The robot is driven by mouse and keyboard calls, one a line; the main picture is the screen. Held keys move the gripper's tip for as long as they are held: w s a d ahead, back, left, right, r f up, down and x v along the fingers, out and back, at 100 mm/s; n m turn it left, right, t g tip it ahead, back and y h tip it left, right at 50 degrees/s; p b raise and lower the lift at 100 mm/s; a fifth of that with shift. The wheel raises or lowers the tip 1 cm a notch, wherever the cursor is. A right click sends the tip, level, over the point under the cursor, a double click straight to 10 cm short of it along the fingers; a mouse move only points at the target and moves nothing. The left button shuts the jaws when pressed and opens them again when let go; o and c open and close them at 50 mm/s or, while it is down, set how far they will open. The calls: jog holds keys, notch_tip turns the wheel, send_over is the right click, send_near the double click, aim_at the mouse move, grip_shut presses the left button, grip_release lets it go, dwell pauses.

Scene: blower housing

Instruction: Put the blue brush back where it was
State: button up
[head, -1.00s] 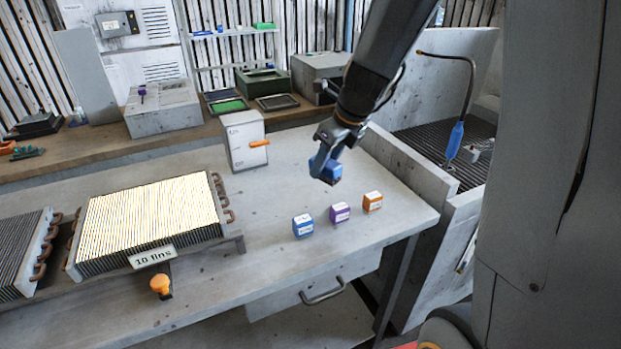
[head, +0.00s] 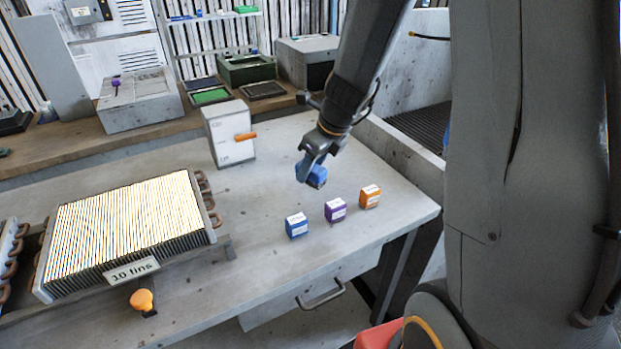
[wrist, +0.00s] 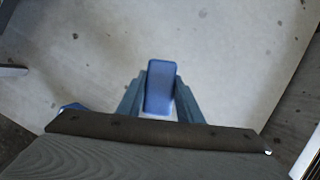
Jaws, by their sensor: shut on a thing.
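My gripper (head: 309,174) is shut on a blue block-shaped thing, which I take to be the blue brush (head: 317,178). It is held above the grey workbench, behind the row of small boxes in the head view. In the wrist view the blue brush (wrist: 160,86) shows as a smooth, rounded blue slab between the two fingers (wrist: 160,100). No bristles show. The small boxes stand on the bench: a blue box (head: 297,225), a purple box (head: 335,210) and an orange box (head: 370,196), each with a pale label.
A white box with an orange handle (head: 229,133) stands behind and left of my gripper. A finned coil marked "10 fins" (head: 130,228) lies at the left, with an orange knob (head: 142,299) in front. The bench surface (head: 270,185) around the boxes is clear.

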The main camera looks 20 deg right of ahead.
aim_at(311, 177)
jog(key=shift+f+b, duration=0.35)
jog(key=shift+f, duration=1)
jog(key=shift+f, duration=0.15)
jog(key=o, duration=1.1)
jog(key=shift+r, duration=0.2)
